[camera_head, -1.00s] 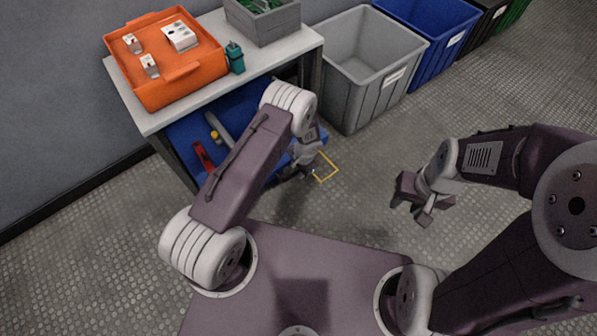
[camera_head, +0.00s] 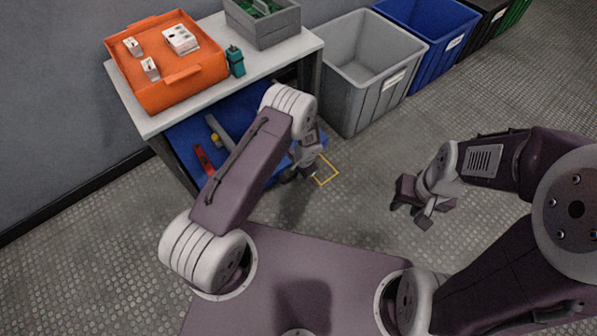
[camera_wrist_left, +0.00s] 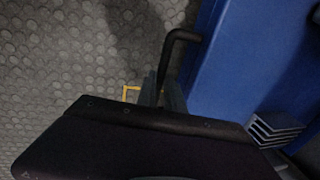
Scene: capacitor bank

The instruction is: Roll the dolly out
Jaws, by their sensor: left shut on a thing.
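The blue dolly (camera_head: 246,108) stands low beneath the white-topped table. Its blue deck (camera_wrist_left: 245,55) fills the right of the left wrist view, with a black bent handle (camera_wrist_left: 178,42) at its edge. My left gripper (camera_head: 293,173) is down at the dolly's front edge; in its wrist view the fingers (camera_wrist_left: 165,92) are shut on the handle. The dark gripper body hides part of the grip. My right gripper (camera_head: 424,208) hangs over bare floor, away from the dolly; its jaw gap is not clear.
A yellow floor outline (camera_head: 326,171) lies just right of my left gripper. The table (camera_head: 150,122) holds an orange tray (camera_head: 180,90), a teal bottle (camera_head: 235,61) and a grey crate (camera_head: 283,27). A grey bin (camera_head: 352,98) stands close right. Floor between my arms is clear.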

